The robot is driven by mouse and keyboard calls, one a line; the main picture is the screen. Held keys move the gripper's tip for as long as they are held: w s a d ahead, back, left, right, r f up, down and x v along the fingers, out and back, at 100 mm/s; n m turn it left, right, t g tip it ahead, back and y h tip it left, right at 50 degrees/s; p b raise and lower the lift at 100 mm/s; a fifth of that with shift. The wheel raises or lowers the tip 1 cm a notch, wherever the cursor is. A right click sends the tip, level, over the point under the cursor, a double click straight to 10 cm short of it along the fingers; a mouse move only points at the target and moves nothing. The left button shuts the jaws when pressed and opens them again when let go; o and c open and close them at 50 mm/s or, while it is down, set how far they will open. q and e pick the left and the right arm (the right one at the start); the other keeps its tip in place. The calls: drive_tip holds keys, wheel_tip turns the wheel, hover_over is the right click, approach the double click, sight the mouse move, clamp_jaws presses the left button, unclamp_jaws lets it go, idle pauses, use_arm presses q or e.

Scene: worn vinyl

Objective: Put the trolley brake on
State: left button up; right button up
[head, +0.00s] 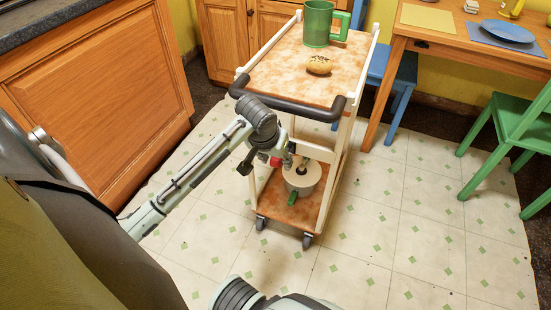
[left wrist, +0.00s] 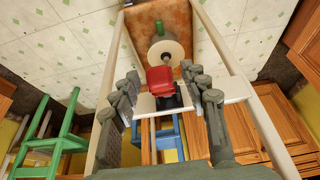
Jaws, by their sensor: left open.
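The trolley (head: 268,76) stands on the tiled floor, with a dark push handle at its near end. A red piece (head: 275,161), apparently the brake lever, is on the trolley's near side below the handle. In the left wrist view the red lever (left wrist: 160,80) has a black base at a pale crossbar (left wrist: 155,104). My left gripper (head: 267,160) is open, its fingers on either side of the red lever with gaps showing. Whether a fingertip touches it, I cannot tell. My right gripper is not in view.
A green mug (head: 318,24) and a seeded roll (head: 319,65) are on the trolley's top. A lidded pot (head: 302,178) with a green handle is on its lower shelf. Cabinets stand left and behind; a table (head: 460,42) and green chair (head: 515,135) stand right. Floor at front right is clear.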

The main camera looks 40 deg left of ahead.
use_arm(q)
clamp_jaws()
idle(0.5)
